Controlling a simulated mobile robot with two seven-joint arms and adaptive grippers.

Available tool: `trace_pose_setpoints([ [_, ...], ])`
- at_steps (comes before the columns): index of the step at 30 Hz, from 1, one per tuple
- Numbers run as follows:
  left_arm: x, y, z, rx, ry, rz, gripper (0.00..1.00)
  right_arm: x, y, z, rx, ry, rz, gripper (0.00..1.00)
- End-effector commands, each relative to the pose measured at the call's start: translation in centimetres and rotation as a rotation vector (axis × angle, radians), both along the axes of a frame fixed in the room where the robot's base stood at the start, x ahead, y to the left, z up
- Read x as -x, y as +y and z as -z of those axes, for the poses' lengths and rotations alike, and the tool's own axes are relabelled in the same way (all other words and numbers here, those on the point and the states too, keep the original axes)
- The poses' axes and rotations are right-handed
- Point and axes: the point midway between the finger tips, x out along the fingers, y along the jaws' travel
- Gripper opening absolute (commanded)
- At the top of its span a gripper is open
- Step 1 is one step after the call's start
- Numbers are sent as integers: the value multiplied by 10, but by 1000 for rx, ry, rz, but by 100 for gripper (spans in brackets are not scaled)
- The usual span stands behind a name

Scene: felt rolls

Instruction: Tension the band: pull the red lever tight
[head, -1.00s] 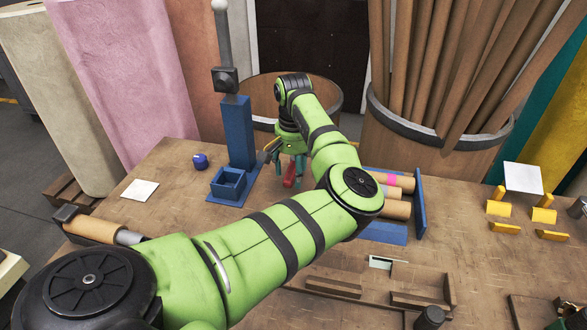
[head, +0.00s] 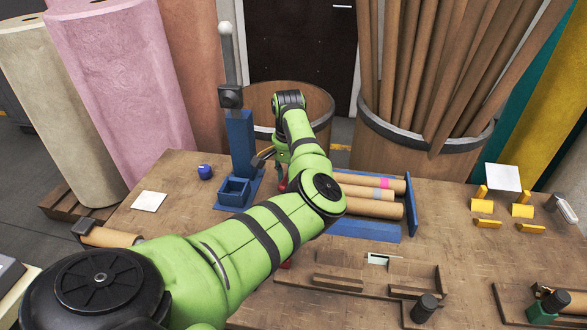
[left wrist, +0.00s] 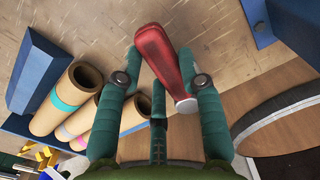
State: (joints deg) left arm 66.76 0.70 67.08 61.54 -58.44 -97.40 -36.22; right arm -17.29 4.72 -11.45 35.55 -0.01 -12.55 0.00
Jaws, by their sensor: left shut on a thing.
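The red lever (left wrist: 157,58) lies between the fingers of my left gripper (left wrist: 160,72) in the left wrist view. The fingers are shut on it, and its pale end points down and right in that view. In the head view the left gripper (head: 283,160) is just right of the blue post (head: 241,140), mostly hidden behind my own arm. Only a small red bit of the lever (head: 283,186) shows there. I cannot make out the band. My right gripper is not in view.
Brown rolls (head: 365,206) with coloured bands lie in a blue rack right of the gripper. A blue box (head: 233,193) stands at the post's foot, with a blue ball (head: 205,172) to its left. Yellow blocks (head: 481,206) and wooden trays (head: 345,283) are at the right and front.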

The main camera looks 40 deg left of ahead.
Motion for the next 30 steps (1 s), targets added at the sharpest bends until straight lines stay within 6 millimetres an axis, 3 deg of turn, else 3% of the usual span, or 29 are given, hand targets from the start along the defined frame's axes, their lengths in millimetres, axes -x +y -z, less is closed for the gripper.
trace_pose_setpoints([
  [1, 2, 5, -8, 3, 8, 36, 0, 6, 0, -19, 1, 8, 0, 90],
  [6, 5, 16, -7, 4, 9, 187, 0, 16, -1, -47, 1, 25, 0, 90],
  [12, 7, 26, -4, 5, 9, 362, 0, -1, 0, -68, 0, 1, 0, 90],
  [17, 6, 33, -2, 4, 8, 477, 0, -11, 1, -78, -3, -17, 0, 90],
  [30, 4, 42, 1, 4, 4, 643, 0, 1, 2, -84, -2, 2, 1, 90],
])
